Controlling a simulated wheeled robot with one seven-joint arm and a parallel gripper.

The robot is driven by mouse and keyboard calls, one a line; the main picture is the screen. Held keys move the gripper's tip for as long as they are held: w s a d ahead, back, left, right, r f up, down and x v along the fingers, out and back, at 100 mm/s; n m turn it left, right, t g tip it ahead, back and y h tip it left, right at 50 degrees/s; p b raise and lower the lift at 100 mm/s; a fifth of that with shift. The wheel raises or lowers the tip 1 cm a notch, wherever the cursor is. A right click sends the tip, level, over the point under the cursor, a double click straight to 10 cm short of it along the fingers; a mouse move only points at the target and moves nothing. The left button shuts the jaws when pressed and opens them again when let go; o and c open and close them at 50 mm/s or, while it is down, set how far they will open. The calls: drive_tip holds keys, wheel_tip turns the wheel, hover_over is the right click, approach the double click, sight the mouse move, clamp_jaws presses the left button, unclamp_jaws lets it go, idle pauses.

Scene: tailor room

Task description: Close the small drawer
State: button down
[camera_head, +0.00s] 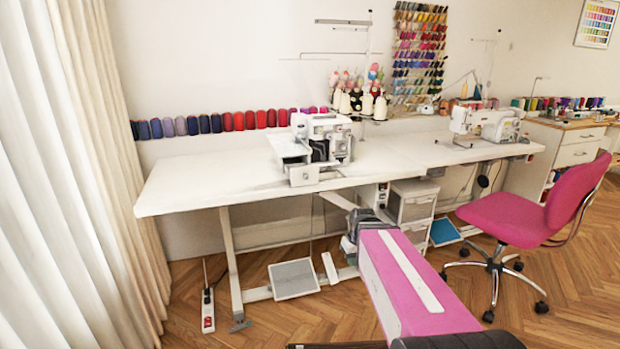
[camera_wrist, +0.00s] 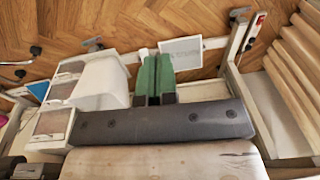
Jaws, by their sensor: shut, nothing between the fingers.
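A small white drawer unit (camera_head: 416,209) stands under the white sewing table, right of my gripper in the head view. In the wrist view the unit (camera_wrist: 103,82) is left of my fingers, with its greyish-brown panels (camera_wrist: 60,92) stacked along the left. I cannot tell clearly how far any drawer stands out. My gripper (camera_wrist: 153,77) is shut and empty, its green fingers together, with a visible gap to the unit's white side. In the head view my gripper is under the table's front edge, its fingertips hard to make out behind my pink arm.
The white table (camera_head: 215,180) carries a sewing machine (camera_head: 322,140) above my arm. A grey foot pedal (camera_head: 293,278) and a power strip (camera_head: 208,298) lie low at left. A pink chair (camera_head: 515,217) stands at right. Bare wooden floor lies between.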

sight(305, 168)
drive_tip(key=w+a+r+n+t+y, duration=0.15)
drive_tip(key=w+r+n, duration=0.35)
drive_tip(key=r, duration=0.5)
drive_tip(key=w+a+r+n+t+y, duration=0.1)
drive_tip(key=w+a+r+n+y, duration=0.15)
drive_tip(key=r+n, duration=0.6)
drive_tip(key=w+a+r+n+t+y, duration=0.1)
drive_tip(key=w+a+r+n, duration=0.3)
drive_tip(key=r, duration=0.8)
drive_tip(key=shift+w+a+f, duration=1)
drive_tip(key=shift+w+f, duration=0.25)
drive_tip(key=shift+w+a+f, duration=0.95)
drive_tip(key=shift+w+f, duration=0.25)
drive_tip(key=shift+w+a+f, duration=1)
drive_tip(key=shift+w+f, duration=0.25)
drive_tip(key=w, duration=0.2)
drive_tip(key=w+a, duration=0.1)
drive_tip(key=w, duration=0.2)
drive_tip(key=w+a, duration=0.1)
drive_tip(key=w, duration=0.1)
drive_tip(key=shift+w, duration=0.25)
drive_tip(key=shift+s, duration=0.1)
